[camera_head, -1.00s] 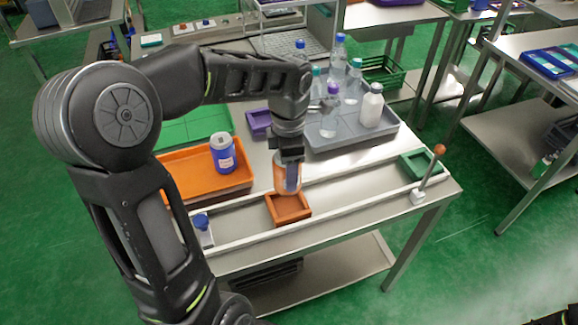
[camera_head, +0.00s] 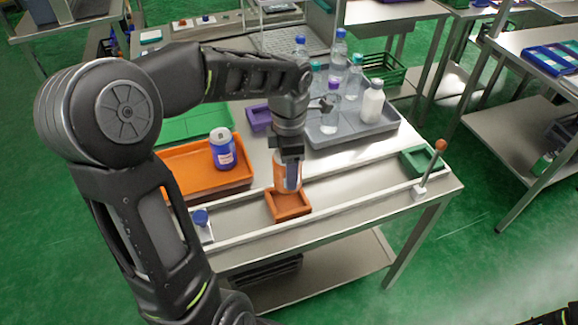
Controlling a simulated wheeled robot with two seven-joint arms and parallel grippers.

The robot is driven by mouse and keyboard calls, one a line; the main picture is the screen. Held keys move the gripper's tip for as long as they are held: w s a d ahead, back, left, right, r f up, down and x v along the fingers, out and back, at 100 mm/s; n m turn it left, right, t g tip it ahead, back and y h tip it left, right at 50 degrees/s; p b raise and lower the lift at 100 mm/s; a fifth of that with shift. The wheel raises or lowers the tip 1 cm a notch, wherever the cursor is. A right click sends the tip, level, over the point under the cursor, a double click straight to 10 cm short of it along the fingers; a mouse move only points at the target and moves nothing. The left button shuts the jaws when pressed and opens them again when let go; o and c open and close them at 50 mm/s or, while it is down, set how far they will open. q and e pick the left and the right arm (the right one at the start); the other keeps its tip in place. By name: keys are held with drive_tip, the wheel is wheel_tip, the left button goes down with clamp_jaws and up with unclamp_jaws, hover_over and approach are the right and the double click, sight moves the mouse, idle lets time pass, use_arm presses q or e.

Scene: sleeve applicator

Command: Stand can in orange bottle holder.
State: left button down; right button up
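The orange bottle holder (camera_head: 289,207) is a small square open-topped tray on the metal table, between the two pale rails. My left gripper (camera_head: 287,160) points down above it and is shut on an orange, white and blue can (camera_head: 288,180). The can is upright, with its top hidden by the gripper. Its lower end overlaps the holder's back part in the picture; I cannot tell whether it touches the holder's floor.
A blue can (camera_head: 222,150) stands in the orange tray (camera_head: 185,165) to the left. Bottles stand in a grey tray (camera_head: 335,140) behind right. A green holder (camera_head: 420,162) sits at right.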

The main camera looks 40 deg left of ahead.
use_arm(q)
drive_tip(key=shift+f+b, duration=2.85)
drive_tip(key=shift+f, duration=0.55)
unclamp_jaws()
drive_tip(key=shift+r, duration=0.15)
drive_tip(key=shift+r+p, duration=3.2)
drive_tip(key=shift+r, duration=1.2)
